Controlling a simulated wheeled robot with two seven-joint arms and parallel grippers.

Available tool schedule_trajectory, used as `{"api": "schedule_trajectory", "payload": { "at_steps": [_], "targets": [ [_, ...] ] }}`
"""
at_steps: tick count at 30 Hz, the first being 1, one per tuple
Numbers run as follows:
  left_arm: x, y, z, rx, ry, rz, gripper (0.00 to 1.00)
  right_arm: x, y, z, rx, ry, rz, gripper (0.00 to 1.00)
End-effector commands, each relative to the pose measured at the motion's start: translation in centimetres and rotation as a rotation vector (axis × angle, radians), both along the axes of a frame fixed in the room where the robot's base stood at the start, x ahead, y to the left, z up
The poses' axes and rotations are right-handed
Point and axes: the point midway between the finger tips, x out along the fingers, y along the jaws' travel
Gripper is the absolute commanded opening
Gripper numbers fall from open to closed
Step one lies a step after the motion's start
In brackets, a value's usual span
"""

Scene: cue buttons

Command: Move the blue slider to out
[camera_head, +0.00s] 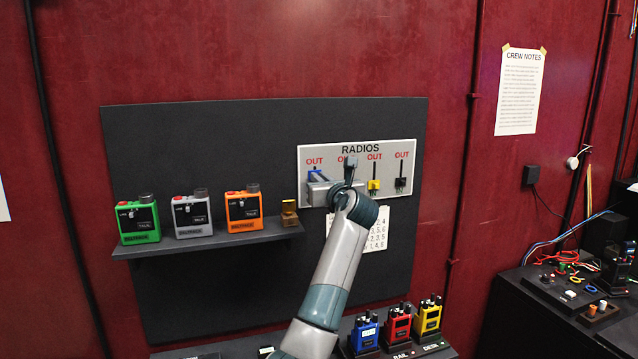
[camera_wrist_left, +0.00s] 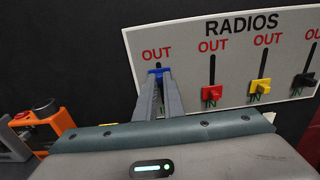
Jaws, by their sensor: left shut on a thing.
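The RADIOS panel (camera_head: 360,147) is a pale plate on the dark board, with several vertical slots marked OUT above. The blue slider (camera_wrist_left: 158,72) is in the leftmost slot, close under its OUT label, with a short bit of slot showing above it. It also shows in the head view (camera_head: 315,172). My left gripper (camera_wrist_left: 160,84) is shut on the blue slider, its two fingers reaching up to it from below. The lower part of that slot and its bottom label are hidden behind the fingers. My right gripper is not in view.
The red slider (camera_wrist_left: 211,93), yellow slider (camera_wrist_left: 259,86) and black slider (camera_wrist_left: 304,79) sit low in their slots, by the IN labels. A shelf (camera_head: 205,242) with green, grey and orange radios is to the left. More radios stand below, right of my arm.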

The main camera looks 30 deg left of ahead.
Motion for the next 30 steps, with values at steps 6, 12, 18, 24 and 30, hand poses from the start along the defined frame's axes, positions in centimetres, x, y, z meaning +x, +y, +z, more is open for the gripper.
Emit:
{"api": "schedule_trajectory", "payload": {
  "at_steps": [6,12,18,24,30],
  "targets": [
    [0.0,0.0,0.4,0.004,-0.006,-0.001,0.28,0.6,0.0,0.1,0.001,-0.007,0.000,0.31],
    [0.0,-0.1,0.3,0.003,-0.005,-0.002,0.28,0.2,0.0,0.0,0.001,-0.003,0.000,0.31],
    [-0.5,-0.8,0.1,0.003,-0.007,-0.003,0.28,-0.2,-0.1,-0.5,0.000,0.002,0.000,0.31],
    [-2.1,-2.7,-0.2,0.001,-0.008,-0.004,0.28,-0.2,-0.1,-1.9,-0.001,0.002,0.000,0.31],
    [-4.6,-5.6,-0.2,0.001,-0.008,-0.005,0.28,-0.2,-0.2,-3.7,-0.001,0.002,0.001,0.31]
  ]
}}
